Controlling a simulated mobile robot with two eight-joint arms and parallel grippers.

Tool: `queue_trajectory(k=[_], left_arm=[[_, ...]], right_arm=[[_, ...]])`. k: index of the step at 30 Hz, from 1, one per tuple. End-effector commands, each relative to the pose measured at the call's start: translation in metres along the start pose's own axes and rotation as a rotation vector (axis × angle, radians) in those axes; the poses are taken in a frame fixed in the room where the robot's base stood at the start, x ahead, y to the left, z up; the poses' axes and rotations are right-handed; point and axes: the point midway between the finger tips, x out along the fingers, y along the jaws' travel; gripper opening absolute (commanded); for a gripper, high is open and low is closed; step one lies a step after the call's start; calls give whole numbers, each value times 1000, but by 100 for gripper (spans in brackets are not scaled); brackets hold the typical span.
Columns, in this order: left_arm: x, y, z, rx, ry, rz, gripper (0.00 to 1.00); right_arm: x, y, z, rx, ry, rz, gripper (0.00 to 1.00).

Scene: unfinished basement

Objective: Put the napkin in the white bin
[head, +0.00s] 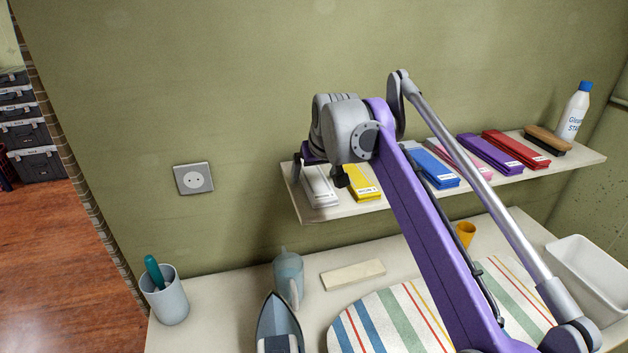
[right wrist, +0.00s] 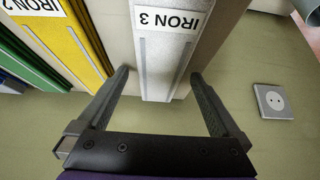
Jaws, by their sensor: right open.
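My right gripper (head: 318,173) is open at the left end of the wall shelf, over a folded white cloth (head: 319,188). In the right wrist view, the fingers of my right gripper (right wrist: 160,76) stand either side of the white cloth (right wrist: 163,62), which carries an "IRON 3" label. The jaws are not closed on it. No piece is marked as a napkin; several folded cloths in other colours lie along the shelf. The white bin (head: 590,275) stands at the right end of the table and looks empty in the part that shows. My left gripper is not in view.
A yellow cloth (head: 362,184) lies close beside the white one. Below are an iron (head: 279,320), a jug (head: 288,275), a cup (head: 168,300) and a striped board (head: 390,320).

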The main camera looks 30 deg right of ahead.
Motion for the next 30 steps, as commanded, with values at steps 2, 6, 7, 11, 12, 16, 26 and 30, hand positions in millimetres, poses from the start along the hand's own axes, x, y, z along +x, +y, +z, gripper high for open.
queue_trajectory(k=[2,6,7,11,12,16,26,30], left_arm=[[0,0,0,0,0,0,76],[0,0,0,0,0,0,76],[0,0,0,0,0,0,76],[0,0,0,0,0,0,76],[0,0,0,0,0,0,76],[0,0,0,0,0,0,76],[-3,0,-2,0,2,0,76],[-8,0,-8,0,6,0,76]], right_arm=[[0,0,0,0,0,0,96],[0,0,0,0,0,0,71],[0,0,0,0,0,0,66],[0,0,0,0,0,0,42],[0,0,0,0,0,0,35],[0,0,0,0,0,0,17],[-11,0,-8,0,0,0,8],[-35,0,-23,1,1,0,8]])
